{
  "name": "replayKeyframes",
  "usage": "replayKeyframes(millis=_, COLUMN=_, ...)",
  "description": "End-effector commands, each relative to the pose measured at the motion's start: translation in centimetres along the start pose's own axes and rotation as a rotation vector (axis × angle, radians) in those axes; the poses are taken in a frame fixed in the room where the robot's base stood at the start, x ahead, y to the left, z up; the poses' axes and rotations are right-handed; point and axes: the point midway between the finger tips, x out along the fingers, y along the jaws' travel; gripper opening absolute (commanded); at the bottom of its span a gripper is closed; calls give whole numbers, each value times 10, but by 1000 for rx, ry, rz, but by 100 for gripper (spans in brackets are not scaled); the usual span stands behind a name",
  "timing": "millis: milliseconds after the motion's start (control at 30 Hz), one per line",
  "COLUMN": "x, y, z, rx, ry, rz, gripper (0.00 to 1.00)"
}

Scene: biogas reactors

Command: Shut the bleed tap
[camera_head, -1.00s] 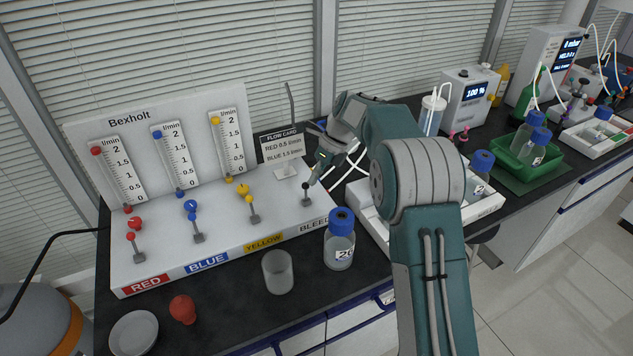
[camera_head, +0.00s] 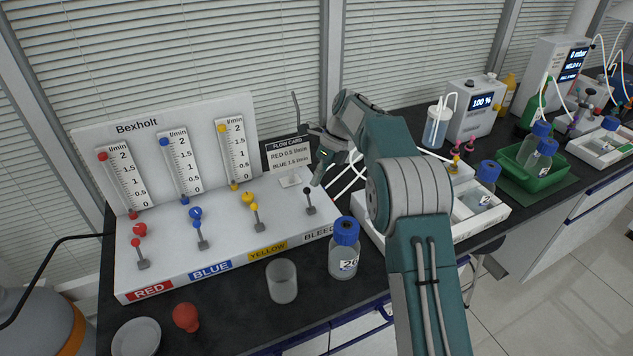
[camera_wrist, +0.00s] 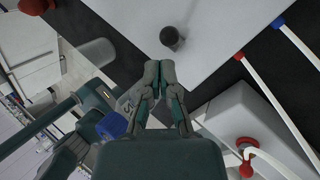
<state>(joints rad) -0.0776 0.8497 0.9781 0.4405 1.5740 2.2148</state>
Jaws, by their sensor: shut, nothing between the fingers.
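The bleed tap (camera_head: 309,199) is a small dark-knobbed lever at the right end of the white Bexholt panel base, above the BLEED label (camera_head: 318,233). In the wrist view its dark knob (camera_wrist: 171,38) shows from above, just beyond my fingertips. My gripper (camera_head: 318,182) is right next to the tap, at its upper right in the head view. In the wrist view my gripper (camera_wrist: 160,66) has its fingertips together and holds nothing. A small gap shows between the fingertips and the knob; whether they touch cannot be told from the head view.
The flow card (camera_head: 287,155) stands behind the tap. Red, blue and yellow taps (camera_head: 254,216) line the panel to the left. A blue-capped bottle (camera_head: 344,250) and an empty beaker (camera_head: 282,281) stand in front. A white tray (camera_head: 487,221) lies to the right.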

Motion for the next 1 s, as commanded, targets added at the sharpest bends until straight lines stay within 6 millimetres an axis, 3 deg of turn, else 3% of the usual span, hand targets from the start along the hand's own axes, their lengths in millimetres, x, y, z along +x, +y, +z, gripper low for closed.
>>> replayKeyframes(millis=367, x=-5, y=0, z=0, rx=0, ry=-1, rz=0, gripper=0)
replayKeyframes(millis=700, x=-53, y=-1, z=1, rx=0, ry=-1, rz=-2, gripper=0)
replayKeyframes(millis=1000, x=-73, y=-1, z=1, rx=1, ry=1, rz=0, gripper=0)
